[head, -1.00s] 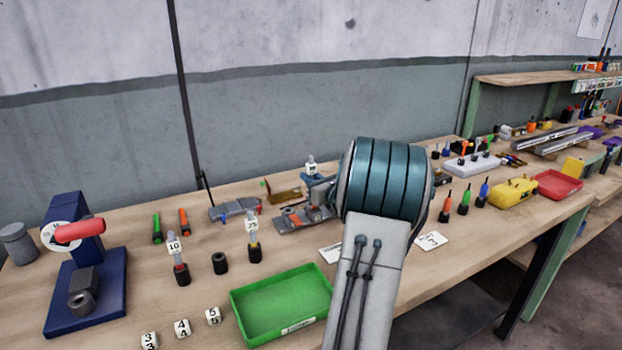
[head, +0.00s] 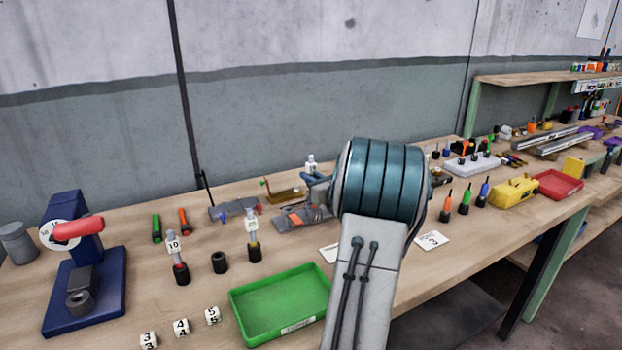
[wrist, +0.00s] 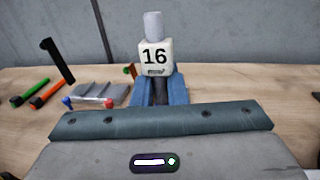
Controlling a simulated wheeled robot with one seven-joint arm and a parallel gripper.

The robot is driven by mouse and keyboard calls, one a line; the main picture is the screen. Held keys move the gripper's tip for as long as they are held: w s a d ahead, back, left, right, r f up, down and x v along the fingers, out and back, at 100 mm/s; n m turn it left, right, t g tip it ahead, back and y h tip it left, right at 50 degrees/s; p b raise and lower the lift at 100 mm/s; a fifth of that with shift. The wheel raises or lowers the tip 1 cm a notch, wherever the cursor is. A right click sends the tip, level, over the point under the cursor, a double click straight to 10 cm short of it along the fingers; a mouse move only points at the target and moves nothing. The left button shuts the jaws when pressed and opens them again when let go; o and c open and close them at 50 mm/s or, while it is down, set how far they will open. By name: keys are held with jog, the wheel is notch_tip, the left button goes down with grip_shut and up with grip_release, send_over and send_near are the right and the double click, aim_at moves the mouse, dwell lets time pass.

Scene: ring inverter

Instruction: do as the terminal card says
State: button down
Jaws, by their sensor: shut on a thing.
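My gripper (head: 314,179) has blue fingers and is partly hidden behind my arm in the head view. It is shut on a piece with a white block marked 16 (wrist: 155,57) and a grey cylinder on top. The held piece also shows in the head view (head: 311,162), above the back of the bench. Its lower end is hidden by the fingers. Two white cards lie on the bench: one (head: 432,240) right of my arm with dark marks I cannot read surely, the other (head: 328,253) left of it, partly covered.
A green tray (head: 264,319), numbered cubes (head: 181,327) and a blue press (head: 99,302) are in front. A grey fixture (head: 290,222) lies near my gripper.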

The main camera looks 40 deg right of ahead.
jog(key=shift+s+f+b, duration=0.1)
jog(key=shift+f+b, duration=1.25)
jog(key=shift+f, duration=0.2)
jog(key=shift+r, duration=0.1)
jog(key=shift+r+p, duration=0.65)
jog(key=shift+r, duration=0.4)
jog(key=shift+b, duration=0.5)
dwell(1.2)
jog(key=shift+f+b, duration=1.1)
jog(key=shift+f, duration=0.15)
jog(key=c, duration=1.4)
grip_release()
jog(key=shift+o, duration=0.2)
